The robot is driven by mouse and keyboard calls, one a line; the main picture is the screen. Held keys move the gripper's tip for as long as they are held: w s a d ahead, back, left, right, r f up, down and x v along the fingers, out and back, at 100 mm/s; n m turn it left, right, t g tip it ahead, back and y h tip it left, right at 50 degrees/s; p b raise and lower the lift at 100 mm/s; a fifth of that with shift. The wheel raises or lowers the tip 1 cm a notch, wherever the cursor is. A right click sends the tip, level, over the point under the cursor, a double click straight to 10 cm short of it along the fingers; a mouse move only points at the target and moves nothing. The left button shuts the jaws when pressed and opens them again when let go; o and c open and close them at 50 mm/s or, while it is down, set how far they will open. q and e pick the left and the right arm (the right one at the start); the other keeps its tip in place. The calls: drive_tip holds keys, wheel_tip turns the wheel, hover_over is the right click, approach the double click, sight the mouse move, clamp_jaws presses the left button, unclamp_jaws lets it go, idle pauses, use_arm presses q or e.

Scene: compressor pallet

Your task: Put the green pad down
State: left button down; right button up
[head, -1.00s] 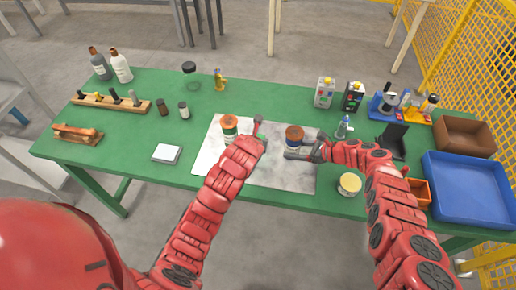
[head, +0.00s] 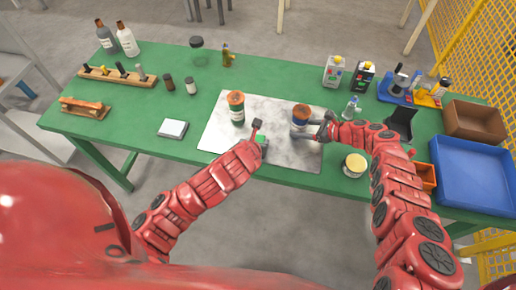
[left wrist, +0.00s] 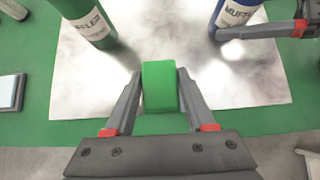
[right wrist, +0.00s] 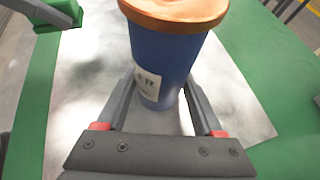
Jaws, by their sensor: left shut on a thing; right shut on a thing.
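My left gripper (head: 260,132) is shut on the green pad (left wrist: 160,87), a small green block between its fingertips. The pad also shows at the top left of the right wrist view (right wrist: 62,16). It is over the front part of the grey metal sheet (head: 212,133); whether it touches the sheet I cannot tell. My right gripper (head: 318,131) is shut on the blue canister (right wrist: 160,60), upright with a copper-coloured lid and a partly hidden label. A green canister (head: 237,110) with an orange-brown top stands upright on the sheet, beyond my left gripper.
The green table (head: 290,72) holds a white square scale (head: 173,128) at left, a round yellow-topped tin (head: 355,162) right of the sheet, and an orange bin (head: 426,177) and blue tray (head: 470,170) at right. Bottles and boxes stand at the back.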

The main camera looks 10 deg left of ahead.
use_arm(q)
drive_tip(key=shift+w+f, duration=0.1)
drive_tip(key=shift+f, duration=2.05)
drive_tip(key=shift+f, duration=0.1)
drive_tip(key=shift+c, duration=1.2)
unclamp_jaws()
